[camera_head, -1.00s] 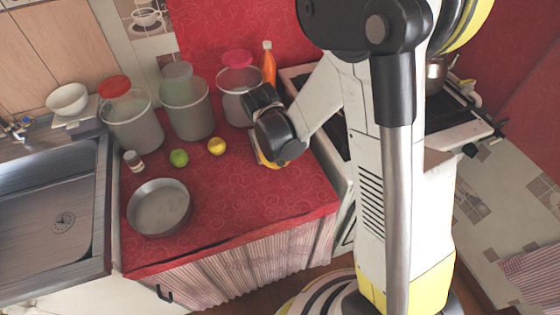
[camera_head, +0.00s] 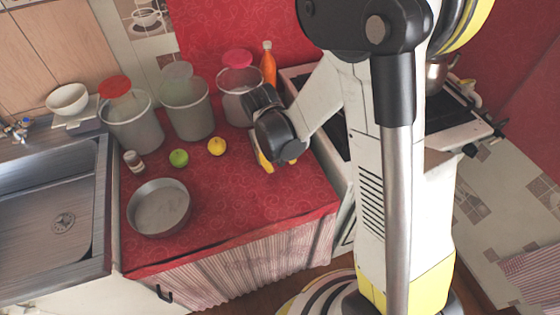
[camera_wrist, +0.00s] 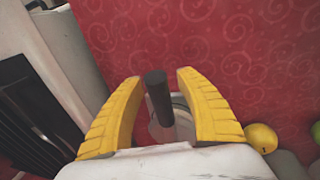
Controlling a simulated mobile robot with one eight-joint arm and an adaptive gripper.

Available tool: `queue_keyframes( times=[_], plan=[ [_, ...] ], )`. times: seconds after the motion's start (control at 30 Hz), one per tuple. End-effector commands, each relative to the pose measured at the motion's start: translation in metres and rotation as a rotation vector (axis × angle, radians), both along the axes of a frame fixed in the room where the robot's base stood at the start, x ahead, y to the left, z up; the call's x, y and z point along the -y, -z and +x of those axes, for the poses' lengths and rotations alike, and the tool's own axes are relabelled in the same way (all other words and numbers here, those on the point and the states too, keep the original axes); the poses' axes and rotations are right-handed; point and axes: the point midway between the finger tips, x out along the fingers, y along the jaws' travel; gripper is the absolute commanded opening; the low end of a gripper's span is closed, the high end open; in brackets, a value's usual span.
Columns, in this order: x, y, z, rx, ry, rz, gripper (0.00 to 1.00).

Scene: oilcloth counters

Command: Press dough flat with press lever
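My gripper (camera_head: 278,164) is low over the right part of the red counter, largely covered by its own wrist in the head view. In the wrist view its two yellow fingers (camera_wrist: 157,100) are spread open. A dark cylindrical handle (camera_wrist: 158,92), probably the press lever, stands between them with a gap on each side. A round grey metal part (camera_wrist: 182,117) shows behind the handle, partly hidden by it. In the head view my wrist hides the handle and this part. I cannot make out any dough.
A round grey pan (camera_head: 159,225) sits at the counter's front left. A green fruit (camera_head: 179,158), a yellow fruit (camera_head: 216,146) and a small jar (camera_head: 133,161) lie behind it. Large grey canisters (camera_head: 191,112) and an orange bottle (camera_head: 268,66) line the back. The counter's front right is clear.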

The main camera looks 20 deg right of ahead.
Motion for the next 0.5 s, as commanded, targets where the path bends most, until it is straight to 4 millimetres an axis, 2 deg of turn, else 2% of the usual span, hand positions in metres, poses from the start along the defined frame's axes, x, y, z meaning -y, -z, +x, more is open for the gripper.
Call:
queue_keyframes(
  times=[0.17,0.27,0.37,0.5],
  plan=[
    [0.0,-0.001,0.0,0.0,0.0,0.0,0.43],
    [-0.002,-0.01,-0.001,0.0,0.0,0.0,0.43],
    [-0.005,-0.026,-0.002,0.0,0.0,0.0,0.43],
    [-0.012,-0.058,-0.005,0.0,-0.002,0.0,0.43]
  ],
)
